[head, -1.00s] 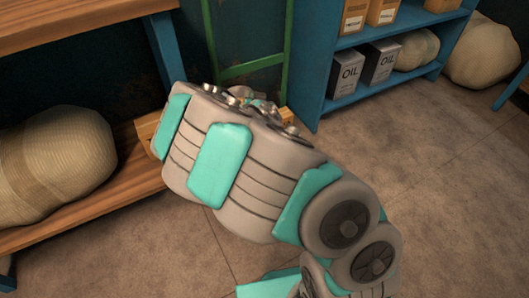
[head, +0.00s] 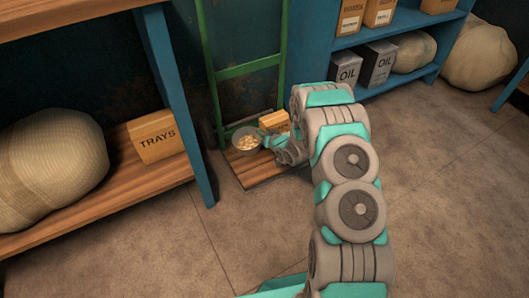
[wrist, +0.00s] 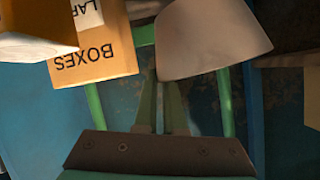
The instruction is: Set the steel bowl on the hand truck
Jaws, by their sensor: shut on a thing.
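The steel bowl (head: 246,146) holds several small yellowish pieces and looks upright in the head view. It shows as a grey rounded shape in the wrist view (wrist: 213,42). My gripper (head: 266,144) is shut on the bowl's right side. Its fingers also show in the wrist view (wrist: 160,85), reaching the bowl's edge. The hand truck has a green frame (head: 249,66) standing against the wall and a low wooden platform (head: 262,178). The bowl is over the platform's left back part. I cannot tell whether it touches the platform.
A cardboard box (head: 274,122) sits at the platform's back right, close to my gripper. A box lettered BOXES shows in the wrist view (wrist: 95,65). A TRAYS box (head: 157,136) is on the left shelf; a blue shelf (head: 400,65) stands right. The floor in front is clear.

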